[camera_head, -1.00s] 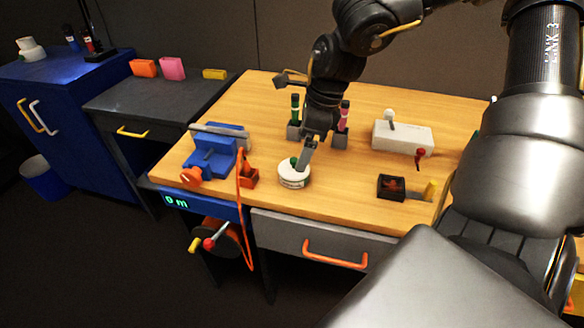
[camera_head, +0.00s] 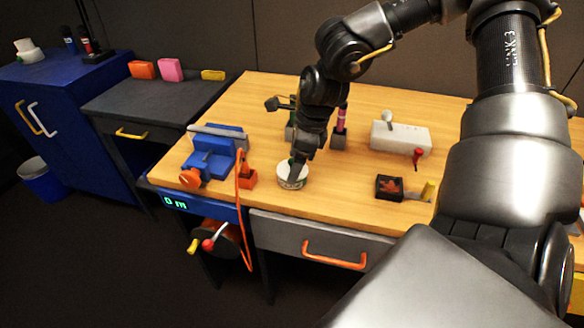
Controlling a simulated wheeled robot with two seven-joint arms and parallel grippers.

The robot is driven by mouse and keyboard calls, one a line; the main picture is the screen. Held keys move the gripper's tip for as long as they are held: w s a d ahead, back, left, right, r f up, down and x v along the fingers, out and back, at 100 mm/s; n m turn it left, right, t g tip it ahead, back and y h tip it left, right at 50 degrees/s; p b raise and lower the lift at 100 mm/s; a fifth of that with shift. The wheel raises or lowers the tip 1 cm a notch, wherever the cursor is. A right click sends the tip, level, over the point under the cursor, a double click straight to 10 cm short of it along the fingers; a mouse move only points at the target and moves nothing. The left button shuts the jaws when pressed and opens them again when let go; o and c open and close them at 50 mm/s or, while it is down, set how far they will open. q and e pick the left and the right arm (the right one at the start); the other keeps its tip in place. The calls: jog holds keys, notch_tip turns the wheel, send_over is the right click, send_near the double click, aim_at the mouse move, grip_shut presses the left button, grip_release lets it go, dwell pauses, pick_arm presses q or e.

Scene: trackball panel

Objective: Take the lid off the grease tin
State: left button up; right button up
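The grease tin (camera_head: 293,183) is a small round white tin with dark marks on its side. It stands upright on the wooden workbench, left of the middle. A bit of green, seemingly the lid's knob, shows at its top beside my finger. My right gripper (camera_head: 296,170) points down at the top of the tin, and its dark fingers cover much of the lid. I cannot tell whether the fingers grip the knob or whether the lid is seated. My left gripper is not in view.
A blue vise (camera_head: 211,160) and an orange holder (camera_head: 247,178) with an orange cable stand left of the tin. Marker holders (camera_head: 339,141) stand behind it. Bench between is clear.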

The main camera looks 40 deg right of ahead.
jog(key=c, duration=0.6)
jog(key=shift+c, duration=0.2)
